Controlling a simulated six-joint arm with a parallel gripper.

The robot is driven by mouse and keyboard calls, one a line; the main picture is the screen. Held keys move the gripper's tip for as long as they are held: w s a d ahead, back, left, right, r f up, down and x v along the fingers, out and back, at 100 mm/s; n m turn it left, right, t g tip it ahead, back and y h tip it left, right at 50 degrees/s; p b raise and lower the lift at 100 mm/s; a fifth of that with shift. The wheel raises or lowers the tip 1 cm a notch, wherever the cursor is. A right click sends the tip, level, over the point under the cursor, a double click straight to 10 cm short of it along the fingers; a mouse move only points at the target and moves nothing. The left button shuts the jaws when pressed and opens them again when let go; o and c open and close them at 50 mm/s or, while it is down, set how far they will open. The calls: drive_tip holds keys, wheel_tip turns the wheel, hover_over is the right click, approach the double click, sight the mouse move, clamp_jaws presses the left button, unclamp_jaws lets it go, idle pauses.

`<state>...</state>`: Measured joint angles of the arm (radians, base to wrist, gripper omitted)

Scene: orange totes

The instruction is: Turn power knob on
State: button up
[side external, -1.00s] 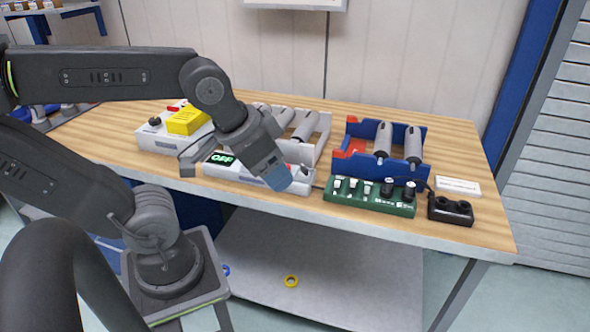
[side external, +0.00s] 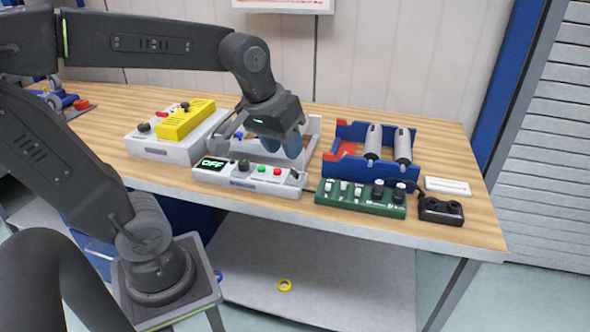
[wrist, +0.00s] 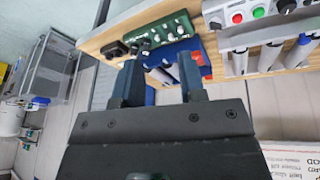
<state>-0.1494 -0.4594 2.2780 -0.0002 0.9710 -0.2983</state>
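A white control box (side external: 250,182) sits at the table's front edge. It has a display reading OFF (side external: 212,163), a black knob (side external: 243,166), a green and a red button, and a black switch or knob (side external: 295,174) at its right end. I cannot tell which is the power knob. My gripper (side external: 291,148) hangs above and behind the box's right half, apart from its controls. In the wrist view my gripper (wrist: 160,62) is open, with nothing between its fingers. The white box (wrist: 248,12) shows there at the top right.
A green box (side external: 360,198) with switches and knobs stands right of the white box, before a blue roller stand (side external: 345,165). A black two-knob unit (side external: 440,210) is further right. A grey box with a yellow block (side external: 186,119) stands left. A white roller rack (side external: 312,135) is behind.

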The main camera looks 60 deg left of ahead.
drive_tip(key=w+a+f+n+g, duration=0.2)
drive_tip(key=w+a+n, duration=0.5)
drive_tip(key=w+a, duration=0.15)
drive_tip(key=n+g, duration=0.2)
drive_tip(key=n, duration=0.4)
approach(295, 170)
drive_tip(key=shift+h, duration=0.3)
drive_tip(key=f, duration=0.9)
drive_tip(key=shift+a+f, duration=0.2)
drive_tip(key=shift+a, duration=0.05)
clamp_jaws()
